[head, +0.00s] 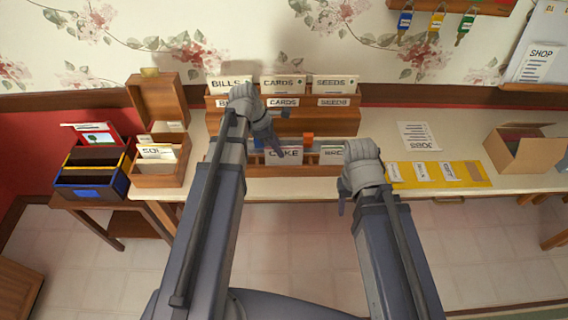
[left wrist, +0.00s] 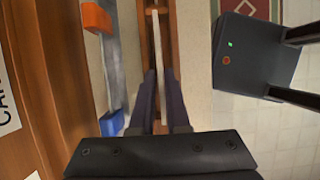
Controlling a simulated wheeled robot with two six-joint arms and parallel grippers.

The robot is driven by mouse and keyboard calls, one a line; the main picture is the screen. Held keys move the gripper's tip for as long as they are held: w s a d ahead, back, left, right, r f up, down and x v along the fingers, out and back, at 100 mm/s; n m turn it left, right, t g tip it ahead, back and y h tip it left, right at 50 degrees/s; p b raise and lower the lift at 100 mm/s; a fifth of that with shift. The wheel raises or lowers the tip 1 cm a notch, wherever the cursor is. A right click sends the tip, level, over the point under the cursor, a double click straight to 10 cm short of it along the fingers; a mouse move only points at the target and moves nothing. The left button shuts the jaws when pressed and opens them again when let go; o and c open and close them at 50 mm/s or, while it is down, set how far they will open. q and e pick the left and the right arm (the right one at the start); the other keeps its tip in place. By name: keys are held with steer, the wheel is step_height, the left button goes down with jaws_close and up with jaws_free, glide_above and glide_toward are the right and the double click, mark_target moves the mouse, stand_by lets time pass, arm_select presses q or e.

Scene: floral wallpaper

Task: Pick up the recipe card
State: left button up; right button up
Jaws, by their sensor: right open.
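A white card marked CAKE (head: 284,158) stands in the front slot of the wooden rack (head: 262,171), partly hidden by my left gripper (head: 279,152). In the left wrist view a thin pale card edge (left wrist: 157,40) runs between the two dark fingers of my left gripper (left wrist: 161,72). The fingers are apart, one on each side of the edge, with a gap visible. Another white card (head: 331,154) stands to the right in the same rack. My right gripper (head: 342,203) is open and empty in front of the table, right of the rack.
Behind stand upright cards marked BILLS, CARDS (head: 283,84) and SEEDS. An open wooden box (head: 172,172) with cards and a multicoloured file holder (head: 95,185) are left. A yellow strip (head: 437,176), a JOBS sheet (head: 418,136) and a brown box (head: 525,150) are right.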

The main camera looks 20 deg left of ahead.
mark_target(287, 158)
arm_select(q)
steer(key=shift+f, duration=0.15)
steer(key=b+x, duration=0.4)
steer(key=x, duration=0.1)
steer(key=shift+d, duration=0.4)
steer(key=shift+f+b, duration=0.1)
steer(key=shift+b, duration=0.25)
steer(key=shift+c, duration=0.3)
jaws_close()
step_height(287, 158, up, 10)
steer(key=p, duration=1)
steer(key=shift+r, duration=0.2)
